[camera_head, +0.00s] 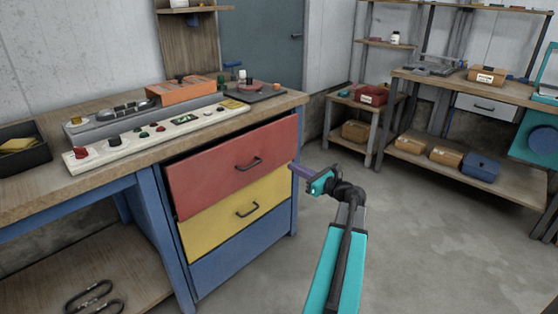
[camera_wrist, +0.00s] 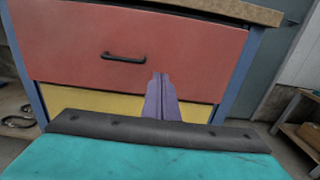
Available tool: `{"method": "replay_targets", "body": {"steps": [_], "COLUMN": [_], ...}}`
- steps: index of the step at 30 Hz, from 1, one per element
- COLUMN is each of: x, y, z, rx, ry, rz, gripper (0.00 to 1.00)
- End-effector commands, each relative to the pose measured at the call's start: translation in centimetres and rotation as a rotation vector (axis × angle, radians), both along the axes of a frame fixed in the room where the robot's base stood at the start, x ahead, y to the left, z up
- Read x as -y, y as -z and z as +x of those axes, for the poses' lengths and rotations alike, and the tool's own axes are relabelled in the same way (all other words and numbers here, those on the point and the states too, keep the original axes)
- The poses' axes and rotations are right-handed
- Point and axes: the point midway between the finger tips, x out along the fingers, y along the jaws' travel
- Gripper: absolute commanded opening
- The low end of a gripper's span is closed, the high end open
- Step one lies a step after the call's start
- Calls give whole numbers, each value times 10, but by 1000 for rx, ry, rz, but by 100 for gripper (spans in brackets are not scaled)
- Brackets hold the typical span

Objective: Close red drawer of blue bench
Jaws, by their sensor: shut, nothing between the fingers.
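The blue bench (camera_head: 165,225) stands at the left with a wooden top. Its red drawer (camera_head: 215,170) is the top one and sticks out a little, with a dark gap above its front at the left. The drawer has a black handle (camera_head: 249,164). My gripper (camera_head: 293,167) is shut and empty, just right of the red drawer front's right edge. In the wrist view, the red drawer (camera_wrist: 180,45) fills the upper part, with its handle (camera_wrist: 124,58) left of my purple fingers (camera_wrist: 161,80). I cannot tell whether the fingertips touch the front.
A yellow drawer (camera_head: 225,215) lies below the red one. A control panel (camera_head: 155,135) and an orange box (camera_head: 187,90) are on the bench top. Shelves with boxes (camera_head: 480,165) stand at the back right. The floor (camera_head: 420,240) right of the bench is clear.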

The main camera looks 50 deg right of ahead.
Motion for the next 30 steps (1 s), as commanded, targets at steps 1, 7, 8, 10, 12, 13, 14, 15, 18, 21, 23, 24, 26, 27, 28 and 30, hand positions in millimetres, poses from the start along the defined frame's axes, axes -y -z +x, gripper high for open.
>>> {"method": "replay_targets", "body": {"steps": [1,7,8,10,12,13,14,15,18,21,23,24,26,27,28,30], "x": [0,1,2,2,3,3,4,4,5,6,7,7,8,8,8,9], "y": [0,1,1,2,2,2,2,2,1,1,2,2,2,2,2,2], "z": [2,17,21,30,39,44,48,54,68,83,91,97,106,111,114,123], "rx": [0,0,0,-1,0,0,0,0,0,0,0,0,0,0,0,0], "ry": [-1,-3,-3,-3,-4,-3,-3,-3,-3,-4,-3,-3,-4,-3,-3,-3], "rz": [0,0,0,0,0,0,-1,-1,-1,-2,-2,-2,-1,-1,-1,0], "gripper": [0,0,0,0,0,0,0,0,0,0,0,0,0,0,0,0]}}
